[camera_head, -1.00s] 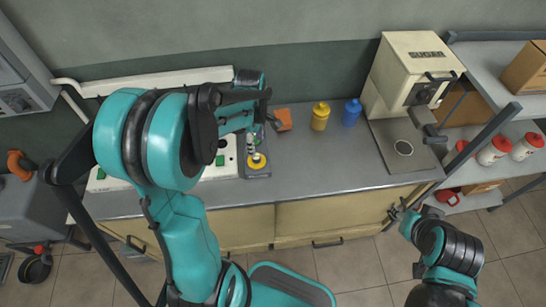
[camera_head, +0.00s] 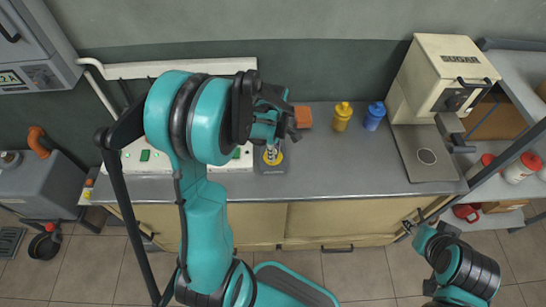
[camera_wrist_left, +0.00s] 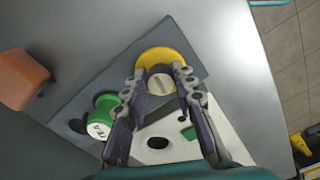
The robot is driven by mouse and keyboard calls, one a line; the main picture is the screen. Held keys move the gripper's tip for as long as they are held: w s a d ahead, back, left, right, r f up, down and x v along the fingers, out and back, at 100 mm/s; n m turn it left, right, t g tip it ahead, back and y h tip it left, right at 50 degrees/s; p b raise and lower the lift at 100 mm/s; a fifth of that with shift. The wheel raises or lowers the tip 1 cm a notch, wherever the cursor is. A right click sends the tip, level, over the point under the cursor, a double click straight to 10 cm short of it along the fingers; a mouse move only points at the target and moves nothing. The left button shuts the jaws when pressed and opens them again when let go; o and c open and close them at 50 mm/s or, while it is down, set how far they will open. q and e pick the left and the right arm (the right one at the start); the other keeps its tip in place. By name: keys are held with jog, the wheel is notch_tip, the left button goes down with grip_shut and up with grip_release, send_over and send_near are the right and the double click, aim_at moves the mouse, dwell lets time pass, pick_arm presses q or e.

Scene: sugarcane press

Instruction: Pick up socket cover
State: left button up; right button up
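I cannot tell for certain which item is the socket cover. A yellow disc (camera_wrist_left: 172,58) with a pale, slotted round centre (camera_wrist_left: 160,83) sits on a dark grey plate; the disc also shows in the head view (camera_head: 273,158). An orange block (camera_head: 303,117) lies on the counter behind the plate and shows at the left of the wrist view (camera_wrist_left: 24,76). My left gripper (camera_head: 292,130) hangs above the plate. In the wrist view its fingers (camera_wrist_left: 161,76) are apart, on either side of the slotted centre, with nothing clearly held. My right gripper (camera_head: 408,228) is at the counter's front right, too small to read.
A green cylinder (camera_wrist_left: 102,122) stands on the plate beside the disc. A yellow bottle (camera_head: 342,118) and a blue bottle (camera_head: 374,116) stand right of the orange block. The sugar machine (camera_head: 440,80) is at the right. The counter (camera_head: 345,165) is clear in the middle.

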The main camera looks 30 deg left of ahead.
pick_arm(q)
grip_shut()
jog(key=shift+r, duration=0.15)
